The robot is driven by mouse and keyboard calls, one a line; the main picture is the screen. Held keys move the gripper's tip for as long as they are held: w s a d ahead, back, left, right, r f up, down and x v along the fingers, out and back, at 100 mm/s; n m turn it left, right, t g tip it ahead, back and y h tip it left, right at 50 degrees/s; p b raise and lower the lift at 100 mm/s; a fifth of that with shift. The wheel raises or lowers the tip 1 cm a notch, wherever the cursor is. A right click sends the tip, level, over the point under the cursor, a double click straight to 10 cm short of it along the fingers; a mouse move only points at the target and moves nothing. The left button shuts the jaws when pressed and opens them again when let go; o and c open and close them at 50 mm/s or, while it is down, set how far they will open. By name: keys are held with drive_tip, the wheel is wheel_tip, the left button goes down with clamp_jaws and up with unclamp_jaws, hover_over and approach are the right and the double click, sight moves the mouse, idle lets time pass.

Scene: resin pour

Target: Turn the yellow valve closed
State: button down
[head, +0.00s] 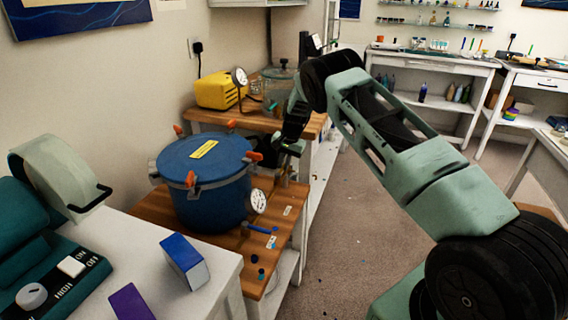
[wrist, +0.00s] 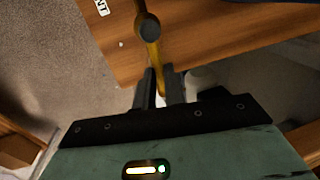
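The yellow valve (wrist: 153,52) shows in the wrist view as a long narrow handle with a dark round pivot at its upper end. Its lower end lies between the two fingers of my gripper (wrist: 160,78). The fingers are close together, one on each side of the handle, with little or no gap to it. In the head view my gripper (head: 284,152) reaches down just right of the blue pressure pot (head: 205,190). I cannot make out the valve clearly there, behind the gripper and pot.
The pot stands on a wooden bench top (head: 160,211) with a white pressure gauge (head: 258,201) and small blue parts near it. A yellow machine (head: 221,90) and a glass chamber (head: 280,88) stand behind. Open floor (head: 365,230) lies to the right.

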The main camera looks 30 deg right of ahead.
drive_tip(key=shift+s+m, duration=0.1)
drive_tip(key=shift+m, duration=0.2)
drive_tip(key=s+m, duration=0.1)
drive_tip(key=m, duration=0.2)
drive_tip(key=s+m+h+p, duration=0.1)
drive_tip(key=m, duration=0.2)
drive_tip(key=s+m+h+p, duration=0.1)
drive_tip(key=s+m, duration=0.1)
drive_tip(key=m, duration=0.1)
drive_tip(key=shift+d+r+m, duration=0.1)
drive_tip(key=shift+d+m, duration=0.15)
drive_tip(key=shift+m, duration=0.15)
idle(0.4)
drive_tip(key=c, duration=1.5)
unclamp_jaws()
drive_tip(key=s+r, duration=0.1)
drive_tip(key=r, duration=0.4)
drive_tip(key=s+r, duration=0.1)
drive_tip(key=r, duration=0.5)
drive_tip(key=s+a+r+b, duration=0.1)
drive_tip(key=r, duration=0.5)
drive_tip(key=shift+s, duration=0.2)
